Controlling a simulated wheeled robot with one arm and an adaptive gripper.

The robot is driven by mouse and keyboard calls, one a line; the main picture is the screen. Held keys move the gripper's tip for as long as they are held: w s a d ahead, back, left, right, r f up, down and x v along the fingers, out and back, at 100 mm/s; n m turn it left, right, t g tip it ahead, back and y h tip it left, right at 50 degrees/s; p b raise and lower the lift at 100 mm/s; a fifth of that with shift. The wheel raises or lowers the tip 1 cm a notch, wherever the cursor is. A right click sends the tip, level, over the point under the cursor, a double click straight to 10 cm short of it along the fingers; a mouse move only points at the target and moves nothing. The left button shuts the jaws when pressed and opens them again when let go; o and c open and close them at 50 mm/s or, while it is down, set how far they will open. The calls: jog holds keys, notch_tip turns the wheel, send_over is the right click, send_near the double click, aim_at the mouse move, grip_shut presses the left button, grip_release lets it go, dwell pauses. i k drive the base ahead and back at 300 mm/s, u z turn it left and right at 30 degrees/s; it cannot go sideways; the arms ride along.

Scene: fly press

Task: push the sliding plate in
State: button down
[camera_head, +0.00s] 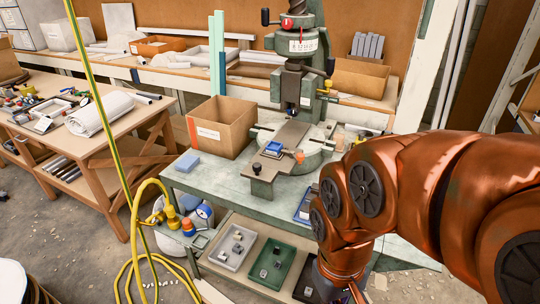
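The fly press (296,80) stands on the green-grey bench at the middle of the head view. The sliding plate (261,184) is a flat grey plate that sticks out from the press bed toward the front left. A dark knob (256,169) stands on its front part, and a small blue part (273,148) sits farther back on it. My orange arm comes in from the right and bends down in front of the bench. My gripper (342,290) is at the bottom edge, below and right of the plate and apart from it. Its fingertips are cut off by the frame.
Below are trays with small parts (272,264). The bench front-left is clear.

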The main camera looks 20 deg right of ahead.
aim_at(263, 168)
jog(key=k, duration=0.6)
jog(key=i, duration=0.6)
jog(key=u, duration=0.65)
jog(key=i, duration=0.5)
jog(key=u, duration=0.45)
